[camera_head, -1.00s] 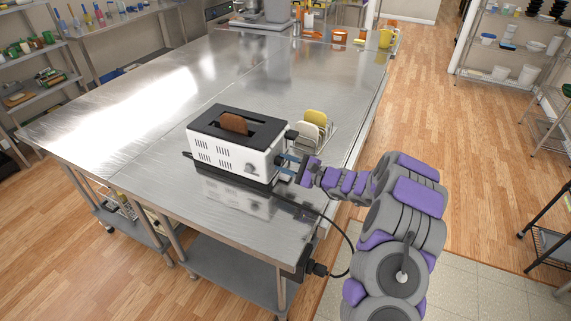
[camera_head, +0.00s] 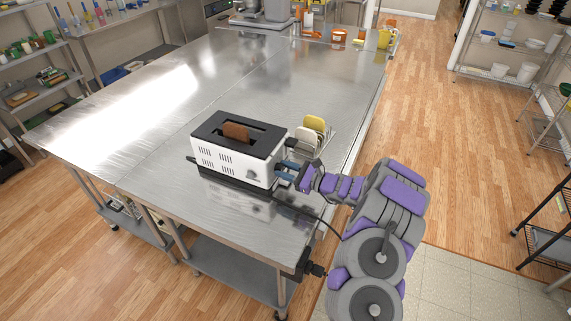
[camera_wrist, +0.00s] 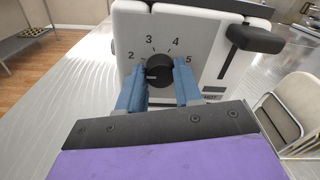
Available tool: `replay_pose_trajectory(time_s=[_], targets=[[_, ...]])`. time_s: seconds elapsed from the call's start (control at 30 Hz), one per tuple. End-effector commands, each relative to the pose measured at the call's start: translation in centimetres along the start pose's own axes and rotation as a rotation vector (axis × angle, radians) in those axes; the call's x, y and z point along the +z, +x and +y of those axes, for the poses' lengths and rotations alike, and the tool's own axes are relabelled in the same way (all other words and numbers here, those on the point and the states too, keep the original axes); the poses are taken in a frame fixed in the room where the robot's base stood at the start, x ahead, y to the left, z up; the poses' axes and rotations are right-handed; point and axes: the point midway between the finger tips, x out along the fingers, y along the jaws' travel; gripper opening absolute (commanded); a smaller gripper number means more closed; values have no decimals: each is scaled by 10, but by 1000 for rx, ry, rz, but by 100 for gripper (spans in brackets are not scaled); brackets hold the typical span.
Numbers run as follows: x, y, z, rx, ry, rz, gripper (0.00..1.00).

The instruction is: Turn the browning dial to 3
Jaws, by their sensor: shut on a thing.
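The white toaster (camera_head: 237,157) with a black top stands on the steel table, a brown bread slice (camera_head: 236,131) in its slot. In the wrist view, the round black browning dial (camera_wrist: 158,70) sits on the toaster's end face, with the numbers 2, 3, 4 and 5 around it. Its pale pointer mark points left, near or below the 2. My gripper (camera_wrist: 159,82) has one blue finger on each side of the dial and is shut on it. In the head view my gripper (camera_head: 287,174) is against the toaster's right end, hiding the dial.
The black toaster lever (camera_wrist: 254,38) is right of the dial. A rack of plates (camera_head: 309,138) stands just behind the gripper. A black cord (camera_head: 305,212) runs along the table's near edge. The steel table (camera_head: 150,150) is clear to the left.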

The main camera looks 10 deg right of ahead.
Motion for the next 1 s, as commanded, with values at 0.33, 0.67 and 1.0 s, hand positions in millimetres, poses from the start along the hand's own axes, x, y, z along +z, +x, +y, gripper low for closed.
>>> replay_pose_trajectory(time_s=[0.33,0.67,1.0], targets=[[2,0,-3,12,326,14,4],[1,0,-5,23,637,26,4],[0,0,-8,32,932,36,4]])
